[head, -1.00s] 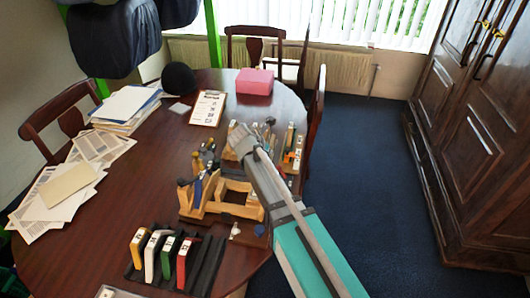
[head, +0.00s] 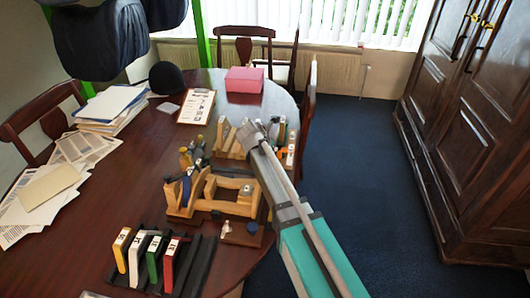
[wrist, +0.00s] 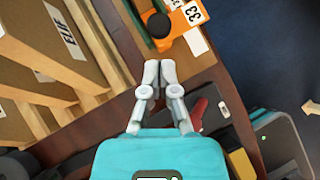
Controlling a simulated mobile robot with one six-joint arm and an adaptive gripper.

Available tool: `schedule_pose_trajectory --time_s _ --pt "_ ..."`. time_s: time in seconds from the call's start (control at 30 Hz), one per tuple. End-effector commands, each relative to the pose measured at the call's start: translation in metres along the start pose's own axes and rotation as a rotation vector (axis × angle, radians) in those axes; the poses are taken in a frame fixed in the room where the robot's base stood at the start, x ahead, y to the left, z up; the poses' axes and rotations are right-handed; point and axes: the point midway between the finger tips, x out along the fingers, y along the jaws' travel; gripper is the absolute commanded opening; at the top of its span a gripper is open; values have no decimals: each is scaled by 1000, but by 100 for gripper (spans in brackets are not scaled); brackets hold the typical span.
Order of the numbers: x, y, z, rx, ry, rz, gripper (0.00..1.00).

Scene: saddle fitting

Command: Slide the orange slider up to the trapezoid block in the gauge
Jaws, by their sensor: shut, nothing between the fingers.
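The orange slider (wrist: 182,24), with a black knob and a "33" label, is at the top of the wrist view on a pale wooden strip (wrist: 196,42), which looks like part of the gauge. My gripper (wrist: 160,70) is shut and empty, its fingertips together just below the slider in that picture, apart from the knob. In the head view my gripper (head: 257,135) is over the far right part of the table, among the wooden fixtures. A small orange part (head: 291,156) shows to its right. I cannot pick out the trapezoid block; the arm hides part of that area.
Labelled wooden blocks (wrist: 62,42) stand close at the left of the wrist view. A wooden frame (head: 222,206) lies nearer in the head view, and a rack (head: 195,265) of coloured binders in front. A pink box (head: 244,79) stands behind. The table's right edge is close.

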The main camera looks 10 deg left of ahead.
Motion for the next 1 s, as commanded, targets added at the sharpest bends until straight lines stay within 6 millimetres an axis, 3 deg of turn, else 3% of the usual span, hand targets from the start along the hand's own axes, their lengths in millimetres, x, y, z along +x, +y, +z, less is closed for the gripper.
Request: schedule_pose_trajectory --time_s 0.23,0.67,1.0 --pt "14 1 11 -1 0 0 0" --pt "15 1 13 -2 0 1 0" --pt "36 19 35 -2 0 2 0"
